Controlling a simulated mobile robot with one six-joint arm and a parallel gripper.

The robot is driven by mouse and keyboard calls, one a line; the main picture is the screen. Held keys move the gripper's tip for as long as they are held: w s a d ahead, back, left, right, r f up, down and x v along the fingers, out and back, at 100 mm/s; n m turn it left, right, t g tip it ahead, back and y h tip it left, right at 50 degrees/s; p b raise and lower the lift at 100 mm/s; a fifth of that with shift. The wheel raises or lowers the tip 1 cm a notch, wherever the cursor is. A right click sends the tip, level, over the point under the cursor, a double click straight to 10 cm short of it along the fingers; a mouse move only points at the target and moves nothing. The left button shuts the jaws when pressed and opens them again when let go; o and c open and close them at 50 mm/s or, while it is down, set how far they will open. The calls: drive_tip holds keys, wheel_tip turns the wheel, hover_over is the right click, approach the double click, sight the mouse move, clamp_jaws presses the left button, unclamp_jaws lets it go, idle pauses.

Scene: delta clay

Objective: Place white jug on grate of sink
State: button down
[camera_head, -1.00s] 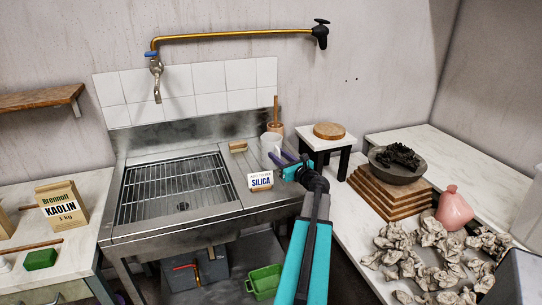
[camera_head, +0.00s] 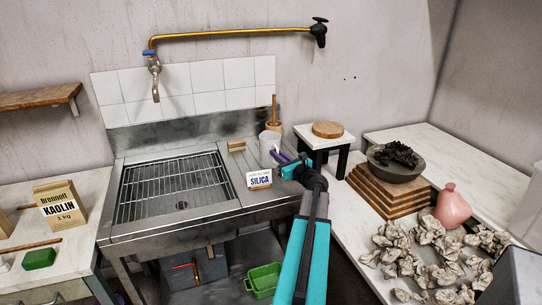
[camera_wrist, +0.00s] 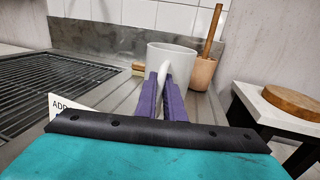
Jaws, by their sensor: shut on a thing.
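The white jug (camera_head: 269,148) is on or just above the sink's ribbed drainboard, right of the basin; I cannot tell if it touches. In the wrist view the jug (camera_wrist: 175,59) stands upright, with its handle between the purple fingers. My gripper (camera_head: 283,158) is shut on the handle, and it also shows in the wrist view (camera_wrist: 163,85). The sink grate (camera_head: 178,188) is a bare wire rack over the basin, left of the jug. Part of the grate (camera_wrist: 65,85) shows at the left of the wrist view.
A wooden pot with a stick (camera_head: 273,124) is behind the jug. A small wooden block (camera_head: 236,145) lies at the back. The tap (camera_head: 155,80) hangs above the grate.

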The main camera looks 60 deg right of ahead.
drive_tip(key=shift+r, duration=0.1)
drive_tip(key=shift+r+b, duration=0.45)
drive_tip(key=shift+r, duration=4.5)
